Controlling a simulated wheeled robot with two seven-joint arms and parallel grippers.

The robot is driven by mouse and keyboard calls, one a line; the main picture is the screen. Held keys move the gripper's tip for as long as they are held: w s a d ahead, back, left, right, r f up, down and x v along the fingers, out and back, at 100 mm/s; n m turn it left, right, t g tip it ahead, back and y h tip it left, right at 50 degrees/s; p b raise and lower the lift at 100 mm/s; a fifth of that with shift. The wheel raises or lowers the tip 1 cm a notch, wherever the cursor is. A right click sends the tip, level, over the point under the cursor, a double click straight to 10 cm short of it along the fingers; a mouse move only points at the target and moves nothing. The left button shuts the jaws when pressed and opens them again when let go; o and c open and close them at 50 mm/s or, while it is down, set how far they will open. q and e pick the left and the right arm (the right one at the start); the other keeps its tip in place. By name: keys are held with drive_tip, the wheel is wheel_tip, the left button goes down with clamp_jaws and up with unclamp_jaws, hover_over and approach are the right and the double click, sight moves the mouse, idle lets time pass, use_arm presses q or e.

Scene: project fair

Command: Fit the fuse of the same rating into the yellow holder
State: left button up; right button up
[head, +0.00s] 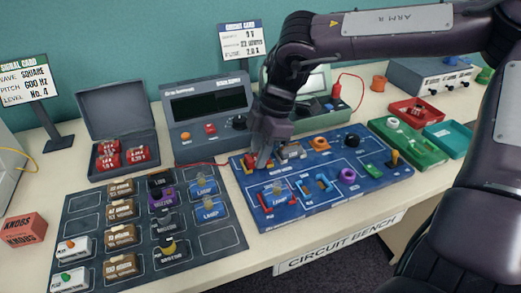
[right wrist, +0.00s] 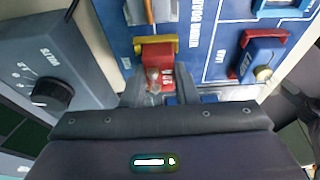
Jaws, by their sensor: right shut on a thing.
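My right gripper (head: 262,165) comes down at the far left corner of the blue circuit board (head: 325,207). Its fingers are shut on a red fuse (right wrist: 160,74), which shows between the fingertips in the right wrist view. The fuse is at the yellow holder (right wrist: 153,47), whose end pieces show beside its far end. I cannot tell whether it is fully seated. Its rating is not readable. Other red fuses (head: 109,158) lie in the open grey case (head: 124,173). A circuit card (head: 240,42) stands behind the bench. My left gripper is not in view.
The bench meter (head: 208,112) stands close behind and left of the board. A dark parts mat (head: 213,241) with labelled blocks lies in front left. A red lead (head: 205,164) runs near the holder.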

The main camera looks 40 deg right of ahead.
drive_tip(key=shift+s+d+f, duration=0.1)
drive_tip(key=shift+f, duration=0.35)
drive_tip(key=o, duration=0.7)
drive_tip(key=shift+c, duration=0.2)
drive_tip(key=o, duration=0.4)
drive_tip(key=shift+s+d+f, duration=0.1)
drive_tip(key=shift+s+d, duration=0.05)
drive_tip(key=shift+d, duration=0.1)
drive_tip(key=o, duration=0.5)
drive_tip(key=shift+a, duration=0.1)
drive_tip(key=shift+w+a+r+p, duration=0.15)
drive_tip(key=shift+r+p, duration=0.15)
drive_tip(key=shift+r, duration=0.15)
drive_tip(key=shift+w+a+r+p, duration=0.15)
drive_tip(key=shift+w+r+p, duration=0.1)
drive_tip(key=shift+r, duration=0.2)
drive_tip(key=shift+w+a+r+p, duration=0.15)
drive_tip(key=shift+r+p, duration=0.15)
drive_tip(key=shift+r, duration=0.15)
drive_tip(key=shift+p+v, duration=0.7)
drive_tip(key=shift+v, duration=0.25)
drive_tip(key=shift+s+a+r+p, duration=0.1)
drive_tip(key=shift+r+p, duration=0.65)
drive_tip(key=shift+r, duration=0.25)
drive_tip(key=shift+a+r+p, duration=0.1)
drive_tip(key=shift+r+p, duration=0.65)
drive_tip(key=shift+r, duration=0.3)
